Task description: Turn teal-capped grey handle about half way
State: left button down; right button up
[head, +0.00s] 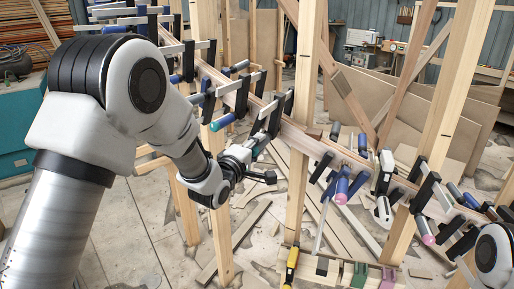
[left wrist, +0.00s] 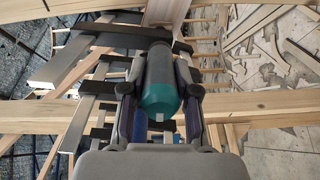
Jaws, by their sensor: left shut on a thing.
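The grey handle with a teal cap (left wrist: 161,90) is at the middle of the left wrist view, its capped end towards the camera. The two fingers of my left gripper (left wrist: 160,100) lie along either side of it and are shut on it. In the head view my left gripper (head: 256,168) is at the curved wooden stringer (head: 306,142), among the clamps. There the handle is mostly hidden by the gripper, with only a bit of teal (head: 255,153) showing. How far the handle is turned cannot be told.
Several bar clamps line the stringer. A blue handle with a teal cap (head: 222,122) is just left of my gripper, and a pink-capped one (head: 342,191) is to the right. Upright wooden posts (head: 301,120) stand close by. Wood scraps litter the floor.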

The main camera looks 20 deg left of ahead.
pick_arm(q)
jog(key=shift+n, duration=0.5)
jog(key=c, duration=0.9)
grip_release()
jog(key=shift+o, duration=0.2)
jog(key=s+a, duration=0.2)
jog(key=s, duration=1)
jog(key=shift+s+a+b, duration=0.15)
jog(key=shift+s, duration=0.45)
jog(key=shift+s+a+b, duration=0.15)
jog(key=shift+s, duration=0.45)
